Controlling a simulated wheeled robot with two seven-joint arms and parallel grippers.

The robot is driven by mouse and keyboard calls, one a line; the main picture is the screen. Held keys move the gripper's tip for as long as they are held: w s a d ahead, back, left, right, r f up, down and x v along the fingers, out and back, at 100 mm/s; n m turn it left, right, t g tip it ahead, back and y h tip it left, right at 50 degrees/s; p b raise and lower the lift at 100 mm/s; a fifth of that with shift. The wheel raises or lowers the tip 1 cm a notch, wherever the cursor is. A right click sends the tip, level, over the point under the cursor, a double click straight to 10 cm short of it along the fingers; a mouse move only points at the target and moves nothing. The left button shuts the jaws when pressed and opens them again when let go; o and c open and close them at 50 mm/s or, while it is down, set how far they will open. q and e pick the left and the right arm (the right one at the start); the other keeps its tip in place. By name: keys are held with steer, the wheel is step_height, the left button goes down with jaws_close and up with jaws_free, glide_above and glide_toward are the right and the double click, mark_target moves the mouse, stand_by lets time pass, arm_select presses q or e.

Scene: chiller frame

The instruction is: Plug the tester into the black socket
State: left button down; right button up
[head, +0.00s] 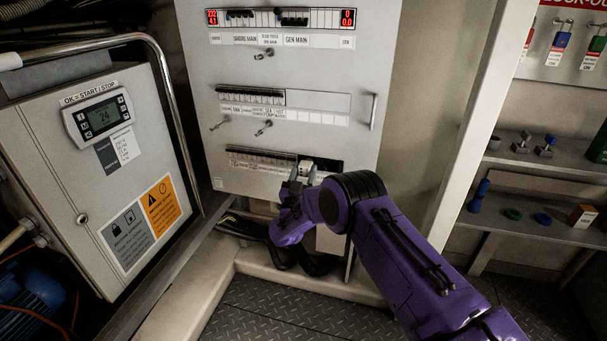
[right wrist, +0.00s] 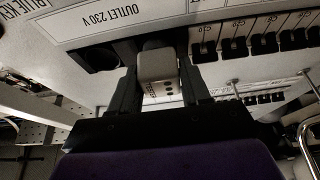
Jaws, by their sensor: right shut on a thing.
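The tester (right wrist: 157,68) is a small pale block with dark dots on its face. My right gripper (right wrist: 160,92) is shut on it, one black finger on each side. In the head view the right gripper (head: 303,174) is at the bottom breaker row of the grey panel, and the pale tester (head: 318,163) shows at its tips. In the right wrist view a black socket area (right wrist: 98,59) lies beside the tester, under the upside-down label "OUTLET 230 V". The tester's front end is hidden against the dark strip, so I cannot tell whether it is in the socket. My left gripper is not in view.
The panel (head: 230,60) carries breaker rows, and several small levers and a handle (head: 373,112) stick out. A control box (head: 90,190) with a curved metal rail stands at left. Shelves (head: 540,165) with small items are at right. Black cables (head: 250,229) run below the panel.

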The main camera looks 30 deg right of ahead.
steer(key=shift+w+d+b, duration=0.3)
steer(key=shift+d+b, duration=0.1)
steer(key=shift+b, duration=0.05)
stand_by(0.4)
steer(key=o, duration=1.1)
steer(key=shift+r, duration=0.1)
steer(key=shift+c, duration=0.2)
steer(key=shift+s+a, duration=0.1)
steer(key=shift+a, duration=0.05)
steer(key=v, duration=1)
steer(key=shift+s, duration=0.1)
